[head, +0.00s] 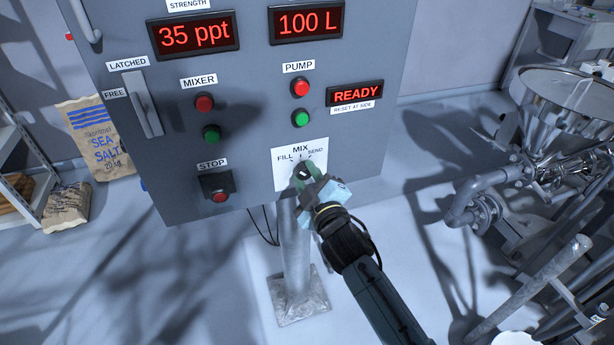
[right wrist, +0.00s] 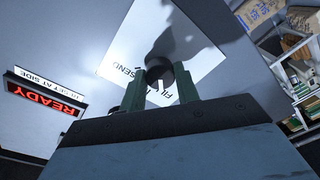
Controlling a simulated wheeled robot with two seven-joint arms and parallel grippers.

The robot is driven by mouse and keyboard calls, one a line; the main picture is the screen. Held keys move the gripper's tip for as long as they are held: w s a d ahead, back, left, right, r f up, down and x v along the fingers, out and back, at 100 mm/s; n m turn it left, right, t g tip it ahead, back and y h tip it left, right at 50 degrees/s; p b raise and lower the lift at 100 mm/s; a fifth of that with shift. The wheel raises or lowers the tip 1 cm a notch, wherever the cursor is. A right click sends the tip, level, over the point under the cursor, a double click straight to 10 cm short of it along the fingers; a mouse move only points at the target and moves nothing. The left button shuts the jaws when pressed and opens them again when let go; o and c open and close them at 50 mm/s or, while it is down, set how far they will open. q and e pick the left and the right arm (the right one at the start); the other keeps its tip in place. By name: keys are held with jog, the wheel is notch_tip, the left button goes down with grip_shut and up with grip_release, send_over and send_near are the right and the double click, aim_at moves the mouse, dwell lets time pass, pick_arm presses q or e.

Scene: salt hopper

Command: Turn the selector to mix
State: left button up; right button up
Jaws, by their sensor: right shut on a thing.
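The selector knob (right wrist: 158,70) is black and sits on a white plate (head: 284,178) low on the grey panel. The plate reads FILL on the left, MIX at the top and SEND on the right. My right gripper (head: 303,172) reaches the knob from below right, and its green fingers cover most of the knob in the head view. In the right wrist view my right gripper (right wrist: 160,86) has one finger on each side of the knob and is shut on it. I cannot tell which label the knob points at. My left gripper is not in view.
Left of the plate is a STOP button (head: 219,196); above are the mixer buttons (head: 204,103), the pump buttons (head: 301,88) and a READY display (head: 355,94). A latch handle (head: 142,104) stands out at left. Pipework (head: 480,200) fills the right side.

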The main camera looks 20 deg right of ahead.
jog(key=m+p, duration=0.1)
jog(key=m, duration=0.3)
jog(key=shift+m, duration=0.3)
jog(key=shift+m+p, duration=0.95)
jog(key=shift+m, duration=0.95)
jog(key=o, duration=1)
jog(key=shift+c, duration=0.2)
jog(key=s, duration=1.3)
jog(key=shift+s+d+f+p, duration=0.2)
jog(key=shift+d+f+p, duration=0.1)
jog(key=shift+d, duration=0.15)
